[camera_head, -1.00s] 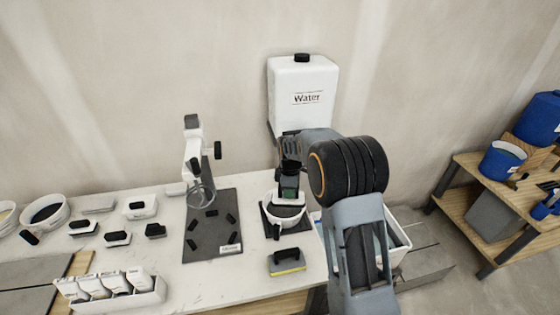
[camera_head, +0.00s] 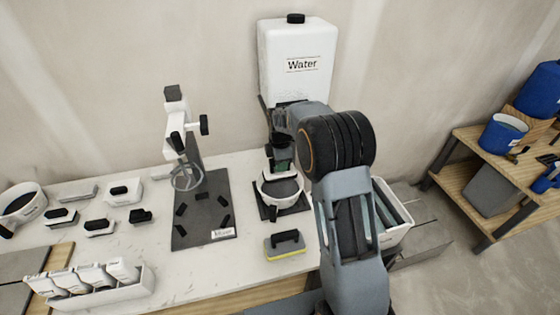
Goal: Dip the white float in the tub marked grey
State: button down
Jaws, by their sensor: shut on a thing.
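My gripper (camera_head: 281,163) points down at the back rim of a white round tub (camera_head: 264,199) below the water tank. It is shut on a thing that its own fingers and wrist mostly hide. A little white shows under the fingers, but I cannot tell whether it is the white float or the tub's rim. The tub has dark contents and a black handle at the front. No mark reading grey is legible. A second white tub (camera_head: 22,213) with dark contents stands at the far left. Several white blocks with black grips lie left of the mixer, including one block (camera_head: 123,196).
A white water tank (camera_head: 296,62) stands behind the tub. A float with a yellow base (camera_head: 285,250) lies in front. A mixer stand (camera_head: 183,145) is left on a dark mat (camera_head: 206,239). A white rack (camera_head: 100,295) of packets sits front left. Shelves (camera_head: 480,210) stand right.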

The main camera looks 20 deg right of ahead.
jog(key=shift+f+b, duration=2.6)
jog(key=shift+f, duration=1.85)
jog(key=shift+r, duration=0.15)
notch_tip(320, 180, up, 12)
jog(key=p, duration=0.8)
